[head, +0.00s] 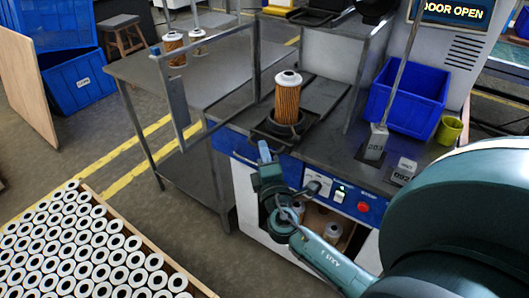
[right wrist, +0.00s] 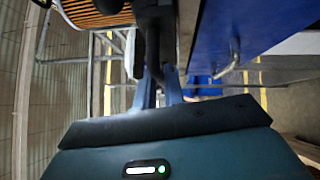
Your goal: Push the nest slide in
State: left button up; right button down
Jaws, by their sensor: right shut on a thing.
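The nest slide (head: 262,137) is a dark plate with a round black nest at the front of the machine's top. An orange pleated filter cartridge (head: 287,101) with a white end cap stands upright in the nest. My right gripper (head: 264,150) is at the front edge of the slide, below the cartridge. In the right wrist view its fingers (right wrist: 158,88) are closed on a dark upright part, seemingly the slide's handle (right wrist: 152,45); the grip itself is partly hidden. The cartridge's orange pleats (right wrist: 95,12) show at the top left there. My left gripper is not in view.
The machine's blue front panel (head: 318,186) has a red button. An open framed door (head: 180,100) stands left of the nest. A display (head: 453,10) reads DOOR OPEN. A blue bin (head: 408,95) stands at right. A crate of white-ended cartridges (head: 190,280) is at lower left.

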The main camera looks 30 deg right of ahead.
aim_at(275, 145)
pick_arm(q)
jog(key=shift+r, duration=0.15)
pick_arm(e)
jog(key=d, duration=0.1)
jog(key=w+d, duration=0.1)
jog(key=d, duration=0.1)
jog(key=d+b, duration=0.1)
jog(key=shift+w+d, duration=0.2)
jog(key=shift+w, duration=0.2)
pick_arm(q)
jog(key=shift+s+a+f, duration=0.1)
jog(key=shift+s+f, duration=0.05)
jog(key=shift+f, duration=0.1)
pick_arm(e)
jog(key=c, duration=1.5)
grip_release()
jog(key=shift+s+a, duration=0.1)
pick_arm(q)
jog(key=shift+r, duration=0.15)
pick_arm(e)
jog(key=shift+f, duration=0.15)
